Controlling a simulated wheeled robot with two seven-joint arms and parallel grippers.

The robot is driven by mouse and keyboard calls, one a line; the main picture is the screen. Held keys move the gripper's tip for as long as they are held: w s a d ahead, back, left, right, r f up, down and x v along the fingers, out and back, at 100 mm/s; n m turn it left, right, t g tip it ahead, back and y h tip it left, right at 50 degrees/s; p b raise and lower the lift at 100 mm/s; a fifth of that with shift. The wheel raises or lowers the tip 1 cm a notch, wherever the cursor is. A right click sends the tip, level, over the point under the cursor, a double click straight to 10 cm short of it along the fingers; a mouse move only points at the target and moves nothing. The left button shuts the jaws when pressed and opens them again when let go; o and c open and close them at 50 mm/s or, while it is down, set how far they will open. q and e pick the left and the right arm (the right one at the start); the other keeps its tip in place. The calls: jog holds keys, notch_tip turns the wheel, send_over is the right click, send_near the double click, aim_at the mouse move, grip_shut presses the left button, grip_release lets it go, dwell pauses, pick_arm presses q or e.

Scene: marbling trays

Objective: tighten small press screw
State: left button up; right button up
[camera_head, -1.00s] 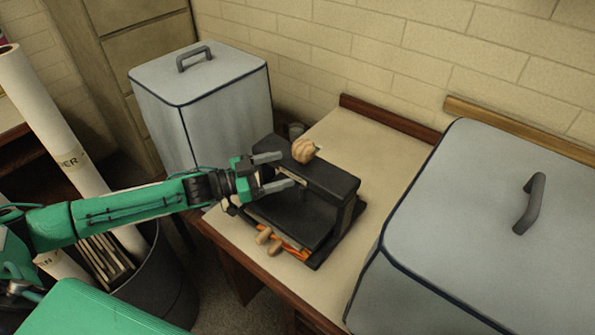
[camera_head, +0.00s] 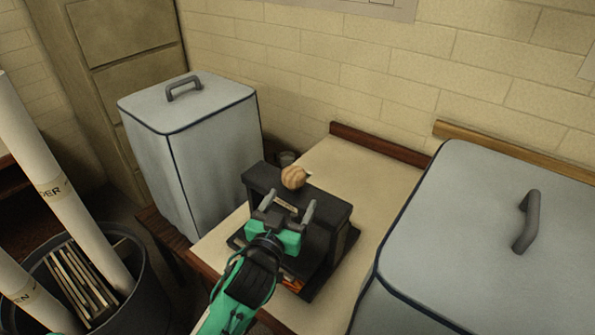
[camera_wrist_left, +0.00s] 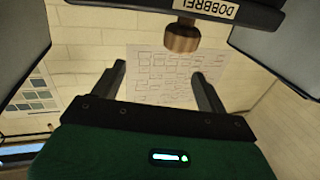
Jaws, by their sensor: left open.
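The small press is a dark block-like frame (camera_head: 325,212) on the pale table. Its screw has a round wooden knob (camera_head: 294,178) on top, at the back left of the frame. In the left wrist view the picture is upside down, with the knob (camera_wrist_left: 182,38) hanging from the dark press beam (camera_wrist_left: 160,12) by its name label. My left gripper (camera_head: 290,200) is open and empty, in front of the press top and on the near side of the knob. In the wrist view its two fingers (camera_wrist_left: 158,70) point past the knob without touching it. My right gripper is not in view.
A grey lidded bin (camera_head: 187,150) stands left of the press, and a larger one (camera_head: 460,250) stands close on the right. Rolls of paper (camera_head: 62,195) stand in a dark tub (camera_head: 145,290) at the left.

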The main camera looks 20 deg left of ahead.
aim_at(297, 167)
pick_arm(q)
jog(key=shift+n+y, duration=0.6)
jog(key=shift+y, duration=0.3)
jog(key=w+a+p, duration=0.1)
jog(key=w, duration=0.3)
jog(key=w+p, duration=0.1)
jog(key=w, duration=0.3)
jog(key=w+a+p, duration=0.1)
jog(key=w, duration=0.3)
jog(key=shift+a+f, duration=0.3)
jog(key=shift+w+f, duration=0.1)
jog(key=shift+w, duration=0.45)
jog(key=c, duration=1)
jog(key=h+p, duration=0.1)
jog(key=m+h+p, duration=0.1)
jog(key=shift+r+p, duration=0.25)
jog(key=shift+p, duration=0.15)
jog(key=shift+d+f+m+g+h+p, duration=0.15)
jog(key=shift+m+g+h+p, duration=0.25)
jog(key=shift+m+h+p, duration=0.5)
jog(key=shift+d+f+h, duration=0.1)
jog(key=shift+h, duration=0.5)
